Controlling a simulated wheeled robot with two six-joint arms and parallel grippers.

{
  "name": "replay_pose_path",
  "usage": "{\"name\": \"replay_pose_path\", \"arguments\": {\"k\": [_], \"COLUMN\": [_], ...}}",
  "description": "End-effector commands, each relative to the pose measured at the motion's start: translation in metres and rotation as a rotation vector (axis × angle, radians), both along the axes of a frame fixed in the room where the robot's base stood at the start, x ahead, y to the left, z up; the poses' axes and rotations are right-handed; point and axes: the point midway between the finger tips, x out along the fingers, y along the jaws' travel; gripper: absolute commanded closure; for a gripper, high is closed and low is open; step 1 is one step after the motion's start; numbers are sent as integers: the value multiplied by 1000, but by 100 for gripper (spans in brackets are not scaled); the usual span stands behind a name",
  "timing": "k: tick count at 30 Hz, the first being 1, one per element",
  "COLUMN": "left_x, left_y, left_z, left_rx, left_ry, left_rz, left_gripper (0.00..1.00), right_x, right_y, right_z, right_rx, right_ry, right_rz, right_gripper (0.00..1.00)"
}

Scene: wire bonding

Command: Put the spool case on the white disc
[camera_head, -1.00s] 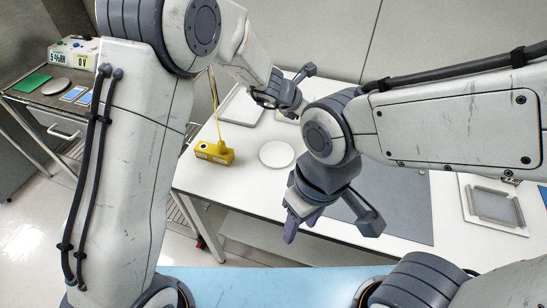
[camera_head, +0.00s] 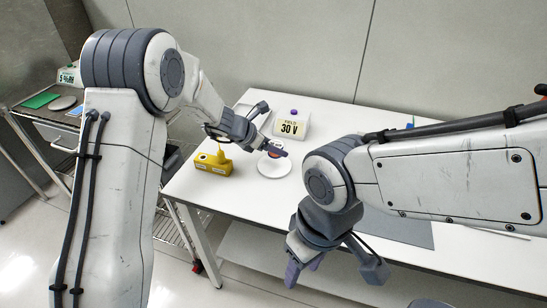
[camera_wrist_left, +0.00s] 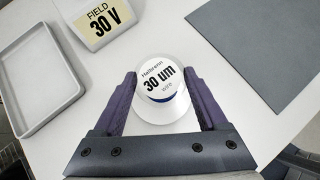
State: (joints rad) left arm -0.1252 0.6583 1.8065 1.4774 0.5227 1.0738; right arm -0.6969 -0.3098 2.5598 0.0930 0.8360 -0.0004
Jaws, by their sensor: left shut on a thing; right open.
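The spool case (camera_wrist_left: 160,82) is a round white case with a "30 um" label and a blue band. My left gripper (camera_wrist_left: 161,95) is shut on it, one finger on each side. In the head view my left gripper (camera_head: 274,149) is over the white disc (camera_head: 272,168) and mostly hides the case. The disc also shows under the case in the left wrist view (camera_wrist_left: 150,112). I cannot tell whether the case touches the disc. My right gripper (camera_head: 304,268) is open and empty, in front of the table.
A yellow block (camera_head: 213,164) with a cable stands just left of the disc. A field meter reading 30 V (camera_head: 291,127) stands behind it. A grey mat (camera_head: 405,232) lies to the right. A shallow tray (camera_wrist_left: 38,72) shows in the left wrist view. A side bench (camera_head: 35,113) stands at far left.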

Motion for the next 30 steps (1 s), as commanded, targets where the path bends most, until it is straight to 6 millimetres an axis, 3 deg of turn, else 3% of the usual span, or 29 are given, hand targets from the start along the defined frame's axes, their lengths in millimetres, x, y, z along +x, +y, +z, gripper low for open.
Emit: {"name": "replay_pose_path", "arguments": {"k": [10,24,25,26,30], "left_x": [2,3,3,3,2], "left_y": [2,2,2,2,2], "left_z": [-40,-48,-46,-46,-46], "left_rx": [0,0,1,1,1], "left_ry": [2,-2,-1,-1,-1], "left_rz": [-3,-3,-3,-3,-3], "left_gripper": [81,81,14,2,0], "right_x": [0,0,0,0,0], "right_y": [0,0,0,0,0], "right_z": [-9,-15,-13,-13,-13], "right_rx": [0,0,0,0,0], "right_ry": [0,0,0,0,0], "right_rz": [0,0,0,0,0], "right_gripper": [50,50,50,50,50]}}
